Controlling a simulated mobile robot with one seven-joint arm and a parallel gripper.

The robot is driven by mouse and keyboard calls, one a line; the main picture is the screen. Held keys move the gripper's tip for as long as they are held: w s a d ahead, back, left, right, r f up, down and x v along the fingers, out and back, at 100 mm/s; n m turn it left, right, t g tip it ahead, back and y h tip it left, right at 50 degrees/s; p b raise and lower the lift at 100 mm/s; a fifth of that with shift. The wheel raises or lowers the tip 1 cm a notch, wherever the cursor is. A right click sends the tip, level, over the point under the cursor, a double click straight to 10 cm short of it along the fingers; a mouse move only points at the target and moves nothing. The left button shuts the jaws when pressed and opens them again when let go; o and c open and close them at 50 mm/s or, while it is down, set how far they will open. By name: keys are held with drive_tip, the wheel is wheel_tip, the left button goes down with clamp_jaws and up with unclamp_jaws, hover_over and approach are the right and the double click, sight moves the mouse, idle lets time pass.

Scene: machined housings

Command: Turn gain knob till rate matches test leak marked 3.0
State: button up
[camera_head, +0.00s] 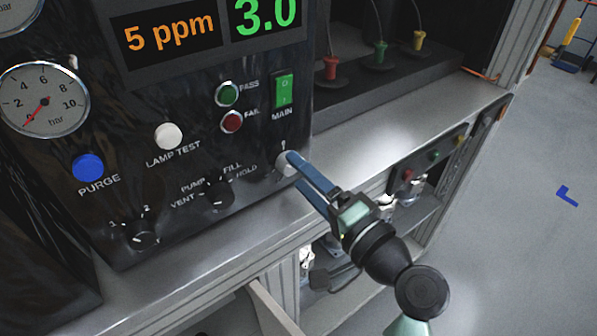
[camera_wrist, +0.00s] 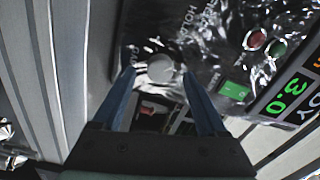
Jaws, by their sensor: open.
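A black panel carries a green readout of 3.0 (camera_head: 265,14) and an orange readout of 5 ppm (camera_head: 170,36). A pale grey round knob (camera_head: 284,165) sits low on the panel's right side, below the MAIN switch; I cannot read a gain label on it. My gripper (camera_head: 295,172) is open, its blue fingers reaching to this knob from the lower right. In the wrist view the knob (camera_wrist: 160,68) lies between the fingertips (camera_wrist: 158,75), with gaps on both sides. The upper finger partly covers the knob in the head view. The fingers are not closed on it.
A black selector (camera_head: 214,194) marked VENT, PUMP, FILL, HOLD and another black knob (camera_head: 139,233) are to the left. PASS (camera_head: 227,94) and FAIL (camera_head: 232,121) lamps and the green MAIN switch (camera_head: 284,90) are above. The bench top (camera_head: 390,120) right of the panel is clear.

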drive_tip(key=b+v, duration=0.1)
drive_tip(key=v, duration=1)
drive_tip(key=w+a+r+n+t+h+p, duration=0.2)
drive_tip(key=w+r+h, duration=0.15)
drive_tip(key=r, duration=0.65)
drive_tip(key=w+a+r+n+t+h+p, duration=0.2)
drive_tip(key=w+r+n+t, duration=0.15)
drive_tip(key=r, duration=0.75)
drive_tip(key=s+a+r+n+t+h+p, duration=0.1)
drive_tip(key=s+r, duration=0.4)
drive_tip(key=r, duration=0.7)
drive_tip(key=s+a+r+n+t+h+p, duration=0.1)
drive_tip(key=s+r+t+h, duration=0.3)
drive_tip(key=r, duration=0.8)
drive_tip(key=shift+s+a+n+t+p, duration=0.35)
drive_tip(key=shift+s+a+t+p, duration=0.35)
drive_tip(key=shift+s+t, duration=0.45)
drive_tip(key=shift+w+a, duration=0.1)
